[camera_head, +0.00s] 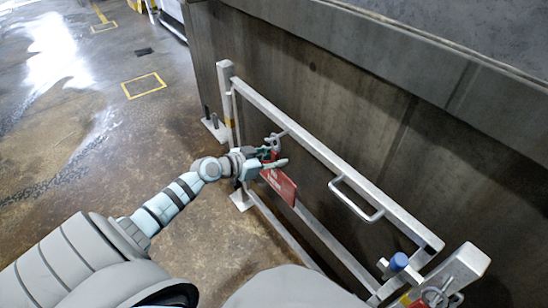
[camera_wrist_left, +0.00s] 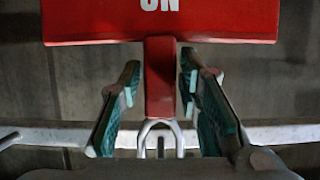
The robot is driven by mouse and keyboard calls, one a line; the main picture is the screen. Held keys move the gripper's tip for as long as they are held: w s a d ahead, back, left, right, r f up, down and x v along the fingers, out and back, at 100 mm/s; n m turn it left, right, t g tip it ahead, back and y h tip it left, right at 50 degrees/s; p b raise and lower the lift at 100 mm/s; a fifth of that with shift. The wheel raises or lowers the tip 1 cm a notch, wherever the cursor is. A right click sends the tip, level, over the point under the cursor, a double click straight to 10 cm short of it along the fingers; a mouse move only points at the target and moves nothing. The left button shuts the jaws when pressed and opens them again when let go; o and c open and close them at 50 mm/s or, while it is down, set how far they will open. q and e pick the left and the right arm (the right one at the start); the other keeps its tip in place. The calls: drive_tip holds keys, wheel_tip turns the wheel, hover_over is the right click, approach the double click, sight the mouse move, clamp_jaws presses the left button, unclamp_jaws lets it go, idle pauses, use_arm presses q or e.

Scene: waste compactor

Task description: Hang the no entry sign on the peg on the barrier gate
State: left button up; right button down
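The red sign (camera_head: 280,186) with white lettering hangs tilted at the top rail of the barrier gate (camera_head: 330,157). It also fills the top of the left wrist view (camera_wrist_left: 100,22), where its narrow red tab (camera_wrist_left: 160,85) reaches between my fingers. My left gripper (camera_head: 276,154) is open around the tab, with a visible gap on both sides. A pale forked metal piece (camera_wrist_left: 160,128) meets the tab's end; I cannot tell whether it is the peg or whether the sign hangs on it. My right gripper is not in view.
A concrete wall (camera_head: 400,120) runs close behind the gate. A handle loop (camera_head: 357,200) sticks out of the rail, and a blue-capped part (camera_head: 398,262) sits near the gate's right end. The wet floor (camera_head: 100,120) at left is mostly open.

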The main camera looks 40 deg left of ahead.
use_arm(q)
drive_tip(key=shift+o, duration=0.6)
drive_tip(key=shift+s, duration=0.1)
drive_tip(key=v, duration=1.2)
